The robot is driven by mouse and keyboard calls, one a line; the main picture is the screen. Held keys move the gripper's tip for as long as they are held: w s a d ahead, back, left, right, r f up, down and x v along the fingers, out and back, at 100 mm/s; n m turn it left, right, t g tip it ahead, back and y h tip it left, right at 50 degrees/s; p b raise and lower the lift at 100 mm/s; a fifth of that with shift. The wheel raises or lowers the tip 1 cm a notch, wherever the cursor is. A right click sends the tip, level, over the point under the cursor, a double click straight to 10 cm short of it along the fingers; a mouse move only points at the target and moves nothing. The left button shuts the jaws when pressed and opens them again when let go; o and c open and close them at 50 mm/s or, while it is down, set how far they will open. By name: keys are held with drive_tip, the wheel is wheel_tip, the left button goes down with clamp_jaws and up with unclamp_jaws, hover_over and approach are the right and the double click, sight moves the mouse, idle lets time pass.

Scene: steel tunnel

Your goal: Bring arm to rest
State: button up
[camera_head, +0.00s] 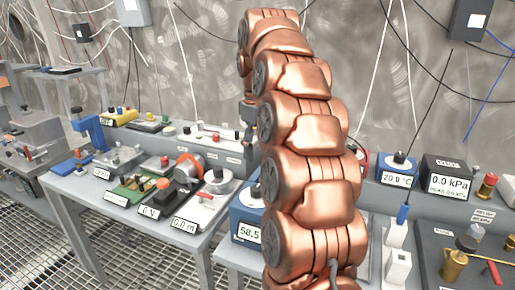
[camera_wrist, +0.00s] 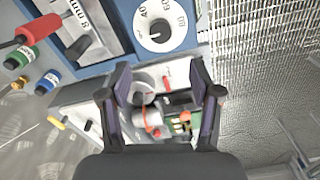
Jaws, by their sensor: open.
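My copper-coloured arm rises through the middle of the head view and bends over towards the back. My gripper shows in the wrist view (camera_wrist: 165,88), with its two dark fingers spread apart and nothing between the tips. It hangs above the bench; a grey device with a red-orange part (camera_wrist: 152,118) shows beyond the fingers, apart from them as far as I can tell. In the head view the gripper is mostly hidden behind my own arm.
A grey bench (camera_head: 85,190) at left carries several instruments, including a red-ringed device (camera_head: 190,167). A blue meter (camera_head: 247,222) reading 58.5 stands close beside my arm. At right are a kPa display (camera_head: 447,177) and a brass valve (camera_head: 453,266). Grating floor (camera_head: 40,240) is open at left.

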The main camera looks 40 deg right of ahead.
idle(0.3)
drive_tip(key=s+a+f+p, duration=0.3)
drive_tip(key=s+a+p, duration=0.1)
drive_tip(key=s+a, duration=0.95)
drive_tip(key=s+a+f+m+g+p, duration=0.1)
drive_tip(key=s+a+f, duration=0.3)
drive_tip(key=s, duration=0.4)
drive_tip(key=s+a+f+m+p, duration=0.2)
drive_tip(key=s+a+f, duration=0.1)
drive_tip(key=s, duration=0.5)
drive_tip(key=shift+s+a+f+g, duration=0.35)
drive_tip(key=shift+s+f+g, duration=0.05)
drive_tip(key=shift+f, duration=0.45)
